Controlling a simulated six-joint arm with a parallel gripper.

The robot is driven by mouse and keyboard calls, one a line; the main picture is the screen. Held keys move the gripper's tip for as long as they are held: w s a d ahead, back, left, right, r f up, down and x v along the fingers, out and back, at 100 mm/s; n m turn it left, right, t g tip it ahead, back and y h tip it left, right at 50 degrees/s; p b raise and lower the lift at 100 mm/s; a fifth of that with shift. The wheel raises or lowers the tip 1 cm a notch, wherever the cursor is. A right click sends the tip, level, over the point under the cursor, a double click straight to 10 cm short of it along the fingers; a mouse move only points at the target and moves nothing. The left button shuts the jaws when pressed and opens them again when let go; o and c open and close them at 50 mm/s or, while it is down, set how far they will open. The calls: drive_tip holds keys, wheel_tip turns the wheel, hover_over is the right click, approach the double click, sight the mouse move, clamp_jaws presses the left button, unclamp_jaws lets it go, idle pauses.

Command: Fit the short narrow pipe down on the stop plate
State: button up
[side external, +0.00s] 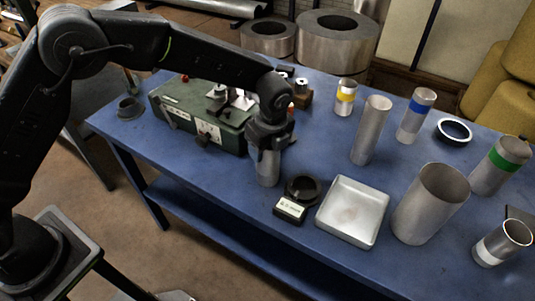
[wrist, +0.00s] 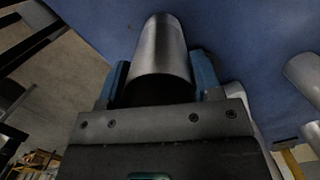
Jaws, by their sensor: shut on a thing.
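My gripper (side external: 268,148) is shut on a plain grey metal pipe (side external: 267,170), which hangs close to upright below it at the front of the blue table. In the wrist view the pipe (wrist: 162,50) stands between the two blue fingers (wrist: 160,85). The fingers hide its upper part in the side view, so its full length and any colour band cannot be told. I cannot tell whether its lower end touches the table. A black round fitting (side external: 302,187) with a labelled block (side external: 290,210) sits just right of the pipe; it may be the stop plate, but this is unclear.
A square metal tray (side external: 352,237) and a wide pipe (side external: 430,203) stand to the right. Behind are a tall plain pipe (side external: 371,130), a yellow-banded pipe (side external: 345,104) and a blue-banded pipe (side external: 415,118). A green machine (side external: 200,118) stands left of my gripper.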

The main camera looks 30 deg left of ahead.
wheel_tip(320, 180, up, 9)
drive_tip(key=w+a+r+n+h, duration=0.1)
drive_tip(key=w+a+r+n, duration=0.2)
drive_tip(key=n, duration=1.4)
drive_tip(key=w+a+r+n+g+h, duration=0.1)
drive_tip(key=w+a+r+n, duration=0.3)
drive_tip(key=n, duration=1.3)
drive_tip(key=w+a+h, duration=0.1)
drive_tip(key=w+a, duration=0.3)
drive_tip(key=w, duration=0.1)
drive_tip(key=shift+a+r+n+g, duration=0.25)
drive_tip(key=shift+r+n+g, duration=0.05)
drive_tip(key=shift+a+n, duration=0.15)
drive_tip(key=shift+n, duration=0.15)
drive_tip(key=shift+w+a+r+n, duration=0.2)
drive_tip(key=shift+n, duration=0.3)
